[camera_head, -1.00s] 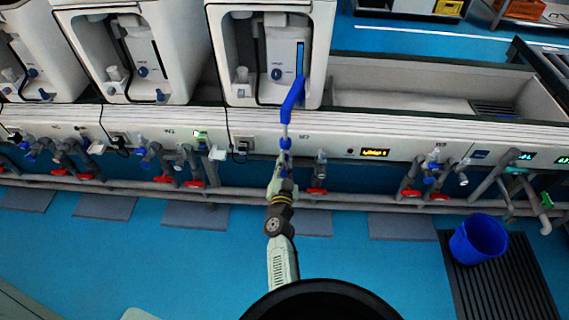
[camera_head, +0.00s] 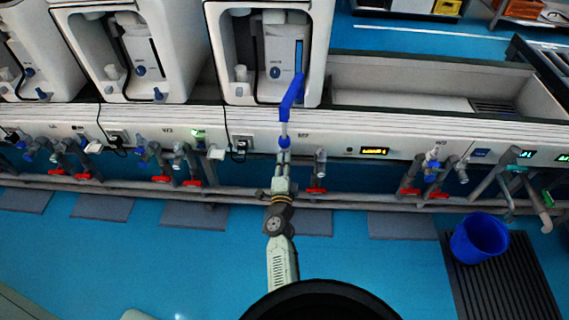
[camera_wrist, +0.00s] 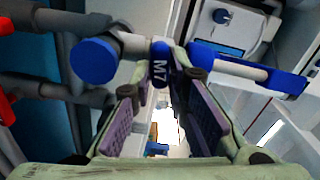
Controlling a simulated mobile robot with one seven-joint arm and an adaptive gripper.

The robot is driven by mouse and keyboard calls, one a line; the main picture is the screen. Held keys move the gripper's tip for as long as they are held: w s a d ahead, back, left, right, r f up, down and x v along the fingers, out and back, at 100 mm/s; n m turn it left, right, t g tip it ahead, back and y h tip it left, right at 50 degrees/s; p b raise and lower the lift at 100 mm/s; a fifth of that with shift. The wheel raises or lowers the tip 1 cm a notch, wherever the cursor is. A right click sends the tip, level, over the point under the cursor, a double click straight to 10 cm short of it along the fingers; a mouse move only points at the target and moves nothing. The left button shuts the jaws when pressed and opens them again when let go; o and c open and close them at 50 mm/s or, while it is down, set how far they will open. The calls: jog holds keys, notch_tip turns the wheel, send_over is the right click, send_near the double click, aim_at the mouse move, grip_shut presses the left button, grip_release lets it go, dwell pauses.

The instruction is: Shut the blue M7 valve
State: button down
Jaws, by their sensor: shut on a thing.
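The blue M7 valve handle (camera_wrist: 159,72) is dark blue and bears the mark M7. In the wrist view it lies between the finger pads of my gripper (camera_wrist: 160,108), which is shut on it. A blue round cap (camera_wrist: 94,60) sits to its left. A grey pipe to its right ends in a bright blue spout (camera_wrist: 286,82). In the head view my gripper (camera_head: 283,157) is at the front of the white bench, just below the blue spout (camera_head: 290,99). The valve handle is hidden or too small to make out there.
Grey pipes with red valves (camera_head: 316,190) run along the bench front on both sides of my gripper. A blue bucket (camera_head: 478,240) stands on a dark grate at right. The blue floor in front is mostly clear.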

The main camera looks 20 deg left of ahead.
jog(key=shift+m, duration=1.1)
jog(key=c, duration=1.6)
grip_release()
jog(key=shift+o, duration=0.2)
